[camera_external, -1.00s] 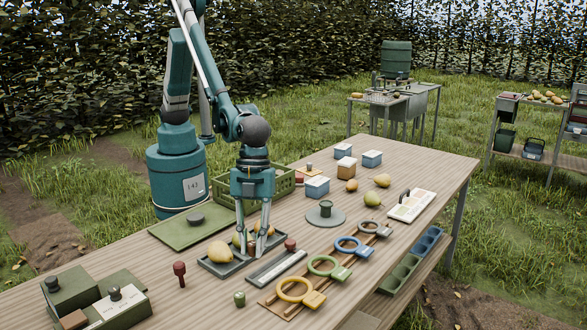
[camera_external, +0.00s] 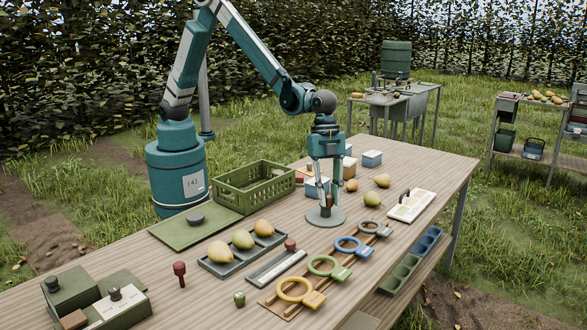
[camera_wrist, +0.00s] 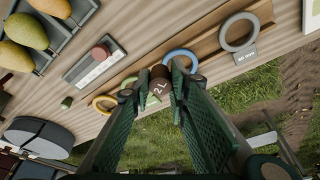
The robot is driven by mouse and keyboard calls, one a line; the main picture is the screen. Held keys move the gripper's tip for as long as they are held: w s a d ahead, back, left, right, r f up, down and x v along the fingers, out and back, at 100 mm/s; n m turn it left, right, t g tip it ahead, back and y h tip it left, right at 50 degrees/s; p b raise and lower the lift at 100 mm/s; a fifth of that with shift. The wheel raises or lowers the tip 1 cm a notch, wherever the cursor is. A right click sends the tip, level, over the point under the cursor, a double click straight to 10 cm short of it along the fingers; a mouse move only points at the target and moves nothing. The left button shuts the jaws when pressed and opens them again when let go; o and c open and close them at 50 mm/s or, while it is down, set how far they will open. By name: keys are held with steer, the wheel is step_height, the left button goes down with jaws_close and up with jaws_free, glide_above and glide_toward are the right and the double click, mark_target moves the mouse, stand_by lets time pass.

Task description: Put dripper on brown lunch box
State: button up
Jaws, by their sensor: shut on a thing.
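My gripper (camera_external: 326,203) is shut on a small brown piece (camera_wrist: 160,84) with a pale "2 L" mark, which shows between the fingers in the wrist view. In the external view the fingers are over the round grey disc (camera_external: 340,219) and hide its middle; I cannot tell whether the held piece touches it. A brown box (camera_external: 350,167) with a pale lid, the likely brown lunch box, stands behind my gripper and is partly hidden. I cannot tell for certain which thing is the dripper.
Blue boxes (camera_external: 372,158) with pale lids stand near the brown box. A tray (camera_external: 222,268) holds pears at the left. Coloured rings (camera_external: 295,290) lie on a wooden rail in front. A green crate (camera_external: 254,188) stands at the back left. Loose pears (camera_external: 372,199) lie to the right.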

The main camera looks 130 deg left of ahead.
steer(key=s+a+r+n, duration=0.1)
steer(key=s+a+n, duration=0.15)
steer(key=a, duration=1.35)
step_height(320, 180, up, 4)
steer(key=n+y+p, duration=0.2)
steer(key=n+p, duration=0.1)
steer(key=n, duration=0.3)
glide_above(349, 161)
steer(key=s, duration=0.1)
steer(key=shift+a+f+t, duration=0.1)
steer(key=shift+t, duration=0.2)
steer(key=shift+f, duration=3.1)
steer(key=shift+f, duration=1.9)
steer(key=shift+f+b, duration=0.15)
steer(key=shift+b, duration=0.15)
